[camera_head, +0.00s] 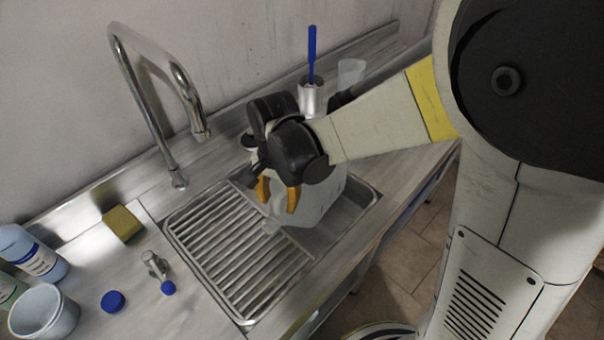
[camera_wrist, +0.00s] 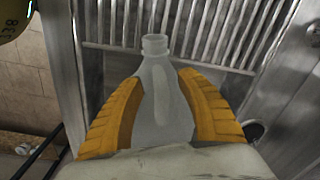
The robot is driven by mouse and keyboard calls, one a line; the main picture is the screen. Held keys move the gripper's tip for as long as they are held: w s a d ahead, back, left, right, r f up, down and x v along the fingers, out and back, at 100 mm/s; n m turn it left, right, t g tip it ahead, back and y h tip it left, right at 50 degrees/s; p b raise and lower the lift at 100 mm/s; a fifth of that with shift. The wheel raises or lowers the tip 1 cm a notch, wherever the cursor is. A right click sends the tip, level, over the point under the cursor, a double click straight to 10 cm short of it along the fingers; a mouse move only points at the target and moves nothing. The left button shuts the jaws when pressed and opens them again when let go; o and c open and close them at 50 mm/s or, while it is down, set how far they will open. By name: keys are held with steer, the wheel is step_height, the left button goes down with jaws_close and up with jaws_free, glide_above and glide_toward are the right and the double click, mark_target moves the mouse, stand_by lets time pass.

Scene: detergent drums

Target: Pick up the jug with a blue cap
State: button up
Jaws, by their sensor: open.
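A translucent whitish jug (camera_head: 318,208) lies tilted in the sink area, partly hidden behind my gripper in the head view. In the wrist view the jug (camera_wrist: 163,110) points its bare neck toward the drainboard, and no cap shows on it. A loose blue cap (camera_head: 113,301) lies on the counter at lower left. My gripper (camera_head: 278,197) is open above the jug. In the wrist view its orange fingers (camera_wrist: 162,82) appear on either side of the jug's body; whether they touch it I cannot tell.
The ribbed drainboard (camera_head: 225,250) lies left of the basin, with a tall faucet (camera_head: 150,95) behind. A sponge (camera_head: 122,224), a small blue-tipped metal item (camera_head: 156,270), a bottle (camera_head: 35,256) and a cup (camera_head: 42,315) stand left. A metal holder with a blue-handled brush (camera_head: 312,98) stands behind my gripper.

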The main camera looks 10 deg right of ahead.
jaws_close()
steer(key=shift+r, duration=0.1)
step_height(320, 180, up, 10)
steer(key=p, duration=0.4)
